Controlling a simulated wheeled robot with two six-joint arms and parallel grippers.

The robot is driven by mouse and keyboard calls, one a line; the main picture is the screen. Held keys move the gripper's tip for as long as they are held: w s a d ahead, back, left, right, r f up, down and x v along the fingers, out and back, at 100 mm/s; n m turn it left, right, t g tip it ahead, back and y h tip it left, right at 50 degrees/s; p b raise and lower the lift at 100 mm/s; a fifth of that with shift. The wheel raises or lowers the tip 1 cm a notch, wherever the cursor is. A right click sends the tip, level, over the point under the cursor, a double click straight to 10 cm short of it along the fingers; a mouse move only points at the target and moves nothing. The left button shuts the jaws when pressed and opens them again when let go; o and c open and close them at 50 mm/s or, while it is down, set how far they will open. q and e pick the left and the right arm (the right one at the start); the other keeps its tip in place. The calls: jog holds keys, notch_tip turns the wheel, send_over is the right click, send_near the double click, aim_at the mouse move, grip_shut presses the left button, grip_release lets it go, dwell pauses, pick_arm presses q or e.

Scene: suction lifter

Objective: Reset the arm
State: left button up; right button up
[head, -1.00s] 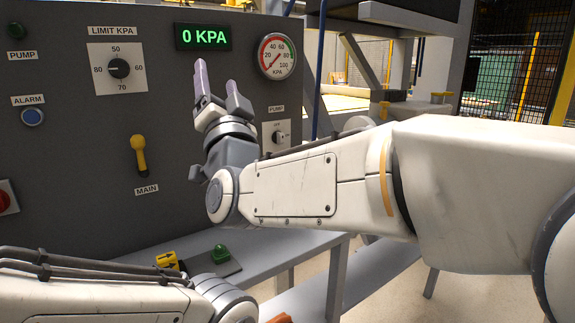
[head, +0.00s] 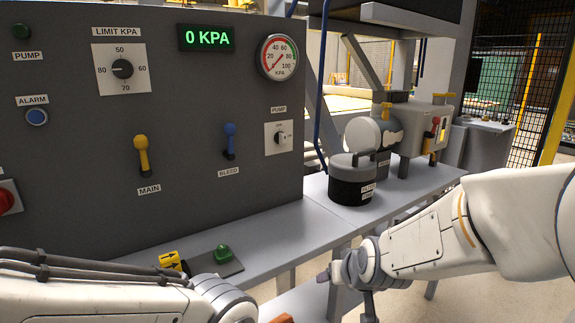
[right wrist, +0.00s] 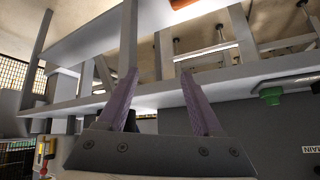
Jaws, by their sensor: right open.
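My right arm (head: 430,245) reaches in from the right in the head view, its wrist (head: 368,265) bent low in front of the bench edge. My right gripper (right wrist: 160,74) shows two purple fingers spread apart with nothing between them in the right wrist view. My left arm (head: 100,300) lies along the lower left of the head view, and its gripper is out of the picture. The control panel (head: 75,185) carries a yellow MAIN lever (head: 142,155), a blue BLEED lever (head: 230,142) and a display (head: 206,38) reading 0 KPA.
A dark lidded canister (head: 352,185) stands on the grey bench (head: 300,228), with a pump unit (head: 420,130) behind it. A red knob (head: 8,197) is at the left edge.

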jog(key=s+d+f+g+h, duration=0.1)
jog(key=s+d+f+g, duration=0.25)
jog(key=s, duration=0.25)
jog(key=s+d+f+g+h, duration=0.1)
jog(key=s+d+f+g, duration=0.1)
jog(key=s+d+f, duration=0.3)
jog(key=s+a+f+n+g+y+b, duration=0.1)
jog(key=s+a+f+n+b, duration=0.2)
jog(key=s+a+f+b, duration=0.35)
jog(key=s+a+f+n+g+b, duration=0.2)
jog(key=s+a+f+n+b, duration=0.2)
jog(key=s+a+b, duration=0.5)
notch_tip(320, 180, up, 39)
jog(key=d+p, duration=0.1)
jog(key=p, duration=3.6)
jog(key=shift+w+d+f, duration=0.15)
jog(key=shift+w, duration=0.2)
jog(key=shift+t, duration=0.25)
